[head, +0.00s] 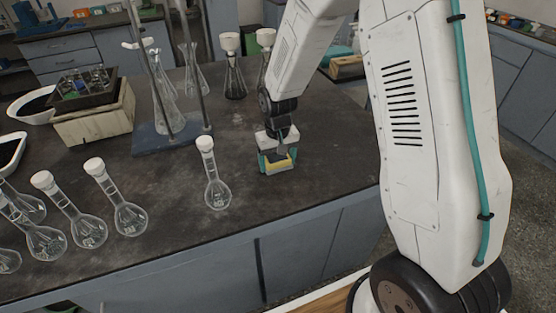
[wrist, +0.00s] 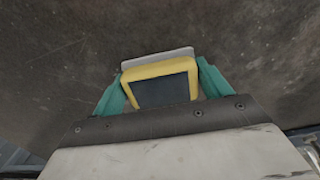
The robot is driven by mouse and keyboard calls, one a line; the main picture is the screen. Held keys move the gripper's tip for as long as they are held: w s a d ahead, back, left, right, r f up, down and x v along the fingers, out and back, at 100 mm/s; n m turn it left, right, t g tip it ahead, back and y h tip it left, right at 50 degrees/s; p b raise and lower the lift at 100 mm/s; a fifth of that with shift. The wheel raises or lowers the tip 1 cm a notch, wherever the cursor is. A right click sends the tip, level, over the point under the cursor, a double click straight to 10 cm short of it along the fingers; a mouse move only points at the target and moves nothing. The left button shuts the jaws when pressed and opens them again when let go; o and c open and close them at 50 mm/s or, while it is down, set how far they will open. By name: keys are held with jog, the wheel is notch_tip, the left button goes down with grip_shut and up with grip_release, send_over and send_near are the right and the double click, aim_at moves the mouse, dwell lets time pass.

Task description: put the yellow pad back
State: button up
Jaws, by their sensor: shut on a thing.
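The yellow pad (wrist: 160,70) shows in the wrist view as a yellow frame around a dark rectangle, with a pale grey edge beyond it. My gripper (wrist: 160,85) is shut on it, with a teal finger on each side. In the head view the yellow pad (head: 280,164) is between the fingers of my gripper (head: 277,162), low over the dark bench top. I cannot tell whether the pad touches the bench. Much of the pad is hidden by the gripper in the head view.
A stoppered flask (head: 217,190) stands close to the left of my gripper. Several more flasks stand at left. A blue stand base (head: 172,134) with rods and a beige box (head: 95,118) are behind. The bench (head: 325,155) is clear right of the gripper.

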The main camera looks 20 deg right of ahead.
aim_at(278, 158)
jog(key=shift+f, duration=0.15)
jog(key=o, duration=1.1)
jog(key=shift+c, duration=0.2)
jog(key=s+r, duration=0.3)
jog(key=r, duration=0.6)
jog(key=s+r, duration=0.2)
jog(key=r, duration=0.7)
jog(key=s+d+r, duration=0.1)
jog(key=s+r, duration=0.2)
jog(key=s, duration=0.5)
jog(key=s+d+r, duration=0.1)
jog(key=s+r, duration=0.2)
jog(key=s, duration=0.5)
jog(key=s+d+r+t, duration=0.1)
jog(key=s+r, duration=0.2)
jog(key=s, duration=0.6)
jog(key=shift+w+d, duration=0.1)
